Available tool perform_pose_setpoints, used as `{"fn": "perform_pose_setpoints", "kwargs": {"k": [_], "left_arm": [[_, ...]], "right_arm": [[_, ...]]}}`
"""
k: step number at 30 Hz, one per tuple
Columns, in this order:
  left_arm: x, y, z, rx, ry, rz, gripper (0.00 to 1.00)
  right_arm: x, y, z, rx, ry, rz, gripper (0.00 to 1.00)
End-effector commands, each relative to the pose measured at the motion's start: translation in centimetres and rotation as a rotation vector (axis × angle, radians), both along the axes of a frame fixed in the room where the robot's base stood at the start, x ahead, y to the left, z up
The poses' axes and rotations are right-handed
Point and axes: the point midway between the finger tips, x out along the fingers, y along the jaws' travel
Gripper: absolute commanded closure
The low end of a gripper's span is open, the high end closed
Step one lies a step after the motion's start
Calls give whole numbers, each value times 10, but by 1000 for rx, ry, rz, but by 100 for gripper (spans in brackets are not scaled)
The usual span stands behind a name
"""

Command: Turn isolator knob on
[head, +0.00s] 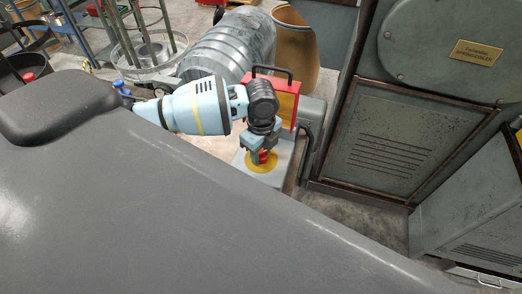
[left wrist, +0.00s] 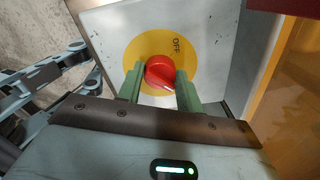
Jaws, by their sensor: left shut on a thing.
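The isolator knob (left wrist: 160,72) is a red round knob with a white pointer mark, on a yellow disc (left wrist: 193,47) labelled OFF on a light grey box. In the left wrist view the pointer mark is at the knob's lower right, away from the OFF label. My left gripper (left wrist: 161,84) is shut on the knob, with one green finger on each side. In the head view the left gripper (head: 263,152) reaches down onto the red knob (head: 264,157), which it partly hides. My right gripper is not in view.
A red and yellow case (head: 285,100) with a black handle stands right behind the gripper. A green-grey machine cabinet (head: 385,150) is at the right. Bare floor (head: 345,215) shows between the box and the cabinet.

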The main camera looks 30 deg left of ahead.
Motion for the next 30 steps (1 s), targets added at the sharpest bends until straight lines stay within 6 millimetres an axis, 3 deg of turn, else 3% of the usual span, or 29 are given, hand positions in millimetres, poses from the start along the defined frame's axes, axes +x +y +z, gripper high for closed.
{"fn": "perform_pose_setpoints", "kwargs": {"k": [4, 5, 10, 20, 27, 30], "left_arm": [[1, -1, 1, -1, -3, -2, 87], [1, -1, 1, -1, -3, -2, 63], [1, 0, 1, 0, -2, -1, 42], [0, 0, 3, 0, -2, 0, 42], [1, -1, 35, -2, -6, -2, 42], [-16, -10, 37, -1, -1, -6, 42]], "right_arm": [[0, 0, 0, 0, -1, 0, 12], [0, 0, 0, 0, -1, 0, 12], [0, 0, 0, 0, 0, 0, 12], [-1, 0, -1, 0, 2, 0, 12], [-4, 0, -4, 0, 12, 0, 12], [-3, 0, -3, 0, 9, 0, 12]]}}
